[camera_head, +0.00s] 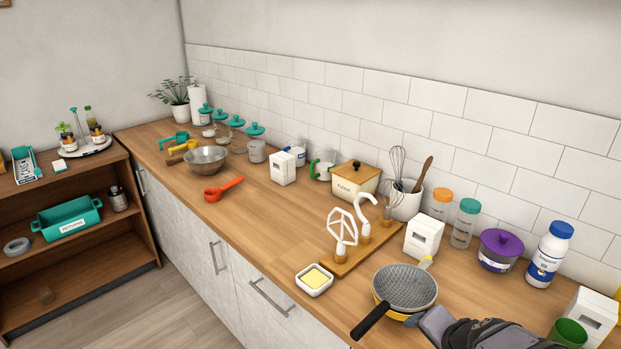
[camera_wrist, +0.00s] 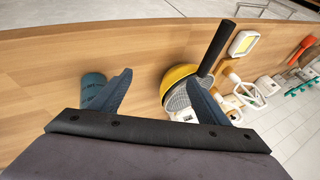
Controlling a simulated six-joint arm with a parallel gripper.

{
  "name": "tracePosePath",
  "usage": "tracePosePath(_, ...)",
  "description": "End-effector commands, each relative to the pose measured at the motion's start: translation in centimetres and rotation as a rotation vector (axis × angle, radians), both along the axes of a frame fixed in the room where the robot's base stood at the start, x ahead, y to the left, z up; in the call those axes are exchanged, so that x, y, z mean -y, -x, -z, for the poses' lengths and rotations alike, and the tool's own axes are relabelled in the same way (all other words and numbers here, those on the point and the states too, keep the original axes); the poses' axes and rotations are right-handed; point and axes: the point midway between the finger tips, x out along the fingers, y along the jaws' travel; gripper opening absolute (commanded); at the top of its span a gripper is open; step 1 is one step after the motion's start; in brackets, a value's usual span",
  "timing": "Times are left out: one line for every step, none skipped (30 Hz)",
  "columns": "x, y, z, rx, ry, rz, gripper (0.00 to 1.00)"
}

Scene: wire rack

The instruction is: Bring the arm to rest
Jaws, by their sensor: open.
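My gripper (camera_head: 437,322) is at the bottom right of the head view, over the counter near its front edge. A grey mesh strainer (camera_head: 408,284) with a black handle sits in a yellow bowl (camera_head: 391,313), just beyond the gripper. In the wrist view the right finger covers part of the strainer (camera_wrist: 178,98).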

Motion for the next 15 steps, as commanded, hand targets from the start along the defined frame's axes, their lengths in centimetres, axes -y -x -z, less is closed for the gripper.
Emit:
tracePosePath(-0.3, 0.3, -0.4, 0.007, -0.004, -0.020, 0.70)
tracePosePath(-0.5, 0.5, -0.6, 0.007, -0.008, -0.036, 0.70)
tracePosePath(-1.1, 0.7, -0.9, 0.000, -0.011, -0.066, 0.70)
tracePosePath(-1.5, 1.0, -1.0, -0.006, -0.011, -0.091, 0.70)
tracePosePath(-2.3, 1.3, -1.0, -0.025, -0.010, -0.128, 0.70)
tracePosePath(-3.1, 1.7, -0.9, -0.050, -0.008, -0.168, 0.70)
tracePosePath(-3.5, 2.0, -0.8, -0.067, -0.004, -0.194, 0.70)
tracePosePath(-4.0, 2.3, -0.6, -0.085, 0.000, -0.223, 0.70)
tracePosePath(-4.6, 2.7, -0.4, -0.109, 0.006, -0.258, 0.70)
tracePosePath(-5.1, 3.0, -0.3, -0.129, 0.011, -0.285, 0.70)
tracePosePath(-5.5, 3.3, -0.1, -0.147, 0.018, -0.311, 0.70)
tracePosePath(-6.1, 3.8, 0.1, -0.175, 0.026, -0.351, 0.70)
tracePosePath(-6.5, 4.2, 0.3, -0.196, 0.034, -0.378, 0.70)
tracePosePath(-6.9, 4.6, 0.4, -0.217, 0.043, -0.409, 0.70)
tracePosePath(-7.3, 5.2, 0.6, -0.247, 0.056, -0.450, 0.70)
